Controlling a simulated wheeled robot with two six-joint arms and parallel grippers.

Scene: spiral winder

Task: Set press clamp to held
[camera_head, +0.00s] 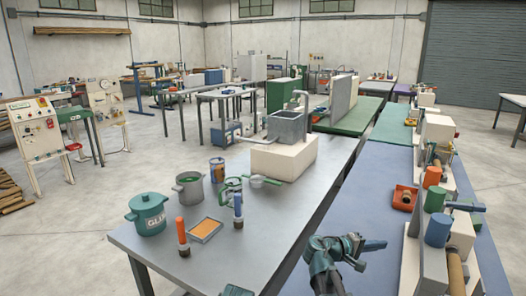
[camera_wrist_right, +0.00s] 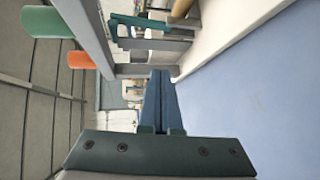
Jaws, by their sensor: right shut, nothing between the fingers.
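My right gripper (camera_head: 374,245) is shut and empty above the blue bench top, to the left of the winder machine. In the right wrist view its blue fingers (camera_wrist_right: 157,98) lie together with nothing between them. A teal bar (camera_wrist_right: 150,22) shows beyond the fingertips in the wrist view. I cannot tell for sure which part is the press clamp or how it is set.
An orange block-like part (camera_head: 404,198) sits on the blue bench (camera_head: 375,195) ahead of the gripper. The grey table (camera_head: 285,212) to the left carries a teal glue pot (camera_head: 148,214), other pots and a grey basin (camera_head: 286,127). The blue bench near the gripper is clear.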

